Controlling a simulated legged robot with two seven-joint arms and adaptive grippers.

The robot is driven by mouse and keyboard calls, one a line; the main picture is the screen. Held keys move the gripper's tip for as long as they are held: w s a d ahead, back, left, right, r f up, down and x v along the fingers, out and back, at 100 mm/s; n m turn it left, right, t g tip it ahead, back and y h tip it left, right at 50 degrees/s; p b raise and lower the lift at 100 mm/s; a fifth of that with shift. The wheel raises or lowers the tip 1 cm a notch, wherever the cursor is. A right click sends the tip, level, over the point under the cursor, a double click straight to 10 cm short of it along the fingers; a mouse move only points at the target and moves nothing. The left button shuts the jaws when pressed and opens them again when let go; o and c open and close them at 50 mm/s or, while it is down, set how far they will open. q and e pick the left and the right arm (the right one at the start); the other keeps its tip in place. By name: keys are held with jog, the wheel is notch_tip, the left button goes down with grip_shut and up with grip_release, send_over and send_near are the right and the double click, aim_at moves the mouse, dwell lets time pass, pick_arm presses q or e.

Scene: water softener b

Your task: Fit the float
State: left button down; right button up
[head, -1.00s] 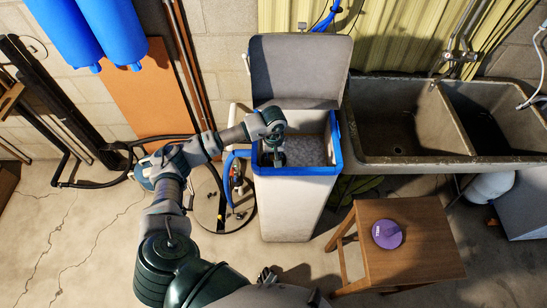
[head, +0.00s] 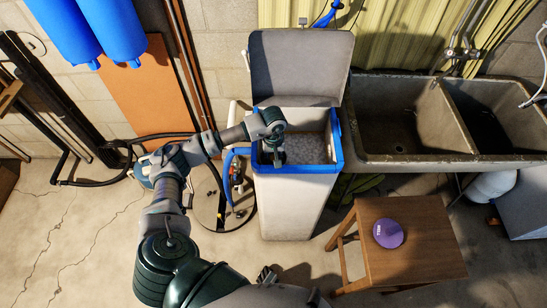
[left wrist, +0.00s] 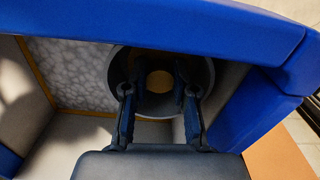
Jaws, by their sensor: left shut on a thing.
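My left gripper (head: 279,158) reaches down into the open white softener cabinet (head: 295,205) with its blue rim, near the left side. In the left wrist view its two fingers (left wrist: 159,95) point into a dark round well (left wrist: 205,75) and stand on either side of a yellow-brown round thing, which seems to be the float (left wrist: 159,81). The gripper is shut on it. The float's lower part is hidden in the dark well. How deep it sits I cannot tell. A purple round cap (head: 389,233) lies on the wooden stool. My right gripper is not clearly in view.
The cabinet's grey lid (head: 300,65) stands open behind. Pale grainy salt (left wrist: 75,70) lies beside the well. A concrete double sink (head: 400,125) is at the right, the wooden stool (head: 420,265) at front right. A blue hose (head: 229,163) is left of the cabinet.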

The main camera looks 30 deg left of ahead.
pick_arm(q)
jog(key=shift+f, duration=0.25)
pick_arm(e)
jog(key=shift+w+r, duration=0.3)
jog(key=shift+r, duration=0.05)
pick_arm(q)
jog(key=c, duration=0.8)
grip_release()
jog(key=shift+c, duration=0.2)
pick_arm(e)
jog(key=shift+w, duration=0.1)
pick_arm(q)
jog(key=shift+r, duration=0.1)
pick_arm(e)
jog(key=shift+a, duration=0.1)
pick_arm(q)
notch_tip(320, 180, up, 12)
jog(key=shift+f, duration=0.2)
